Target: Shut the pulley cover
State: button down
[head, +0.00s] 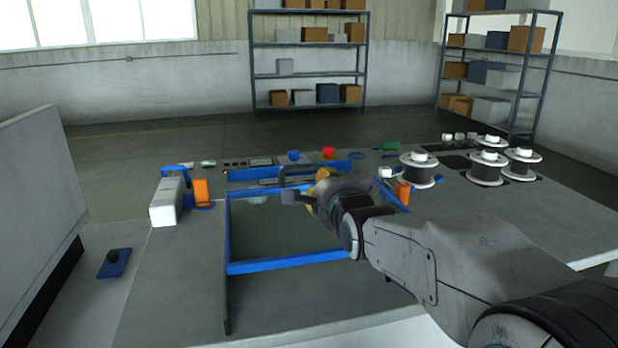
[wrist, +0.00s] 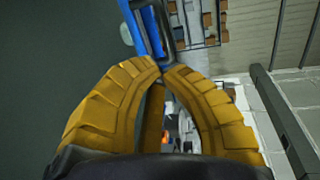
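A blue-framed dark panel (head: 290,265), which seems to be the pulley cover, is in the middle of the bench in the head view. I cannot tell its exact tilt. A dark arched handle (head: 297,166) shows near its far edge. My gripper (head: 300,196) is over the far part of the frame, close to the handle. In the wrist view, my yellow fingers (wrist: 161,68) come together at the tips, right by a blue bar (wrist: 153,28) with a dark slot. I cannot tell whether they touch it or hold anything. My arm hides the frame's right side.
White-and-dark spools (head: 487,168) stand on the right of the bench. A red button (head: 328,153) and small parts lie along the back. A white block with blue trim (head: 166,202) stands at the left. A small blue pad (head: 115,263) lies further left. Shelves (head: 308,60) stand behind.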

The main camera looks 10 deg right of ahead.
aim_at(307, 190)
jog(key=w, duration=0.4)
jog(key=w+f, duration=0.1)
jog(key=w, duration=0.3)
jog(key=w+f, duration=0.1)
jog(key=w, duration=0.3)
jog(key=shift+f, duration=0.25)
jog(key=shift+w, duration=0.1)
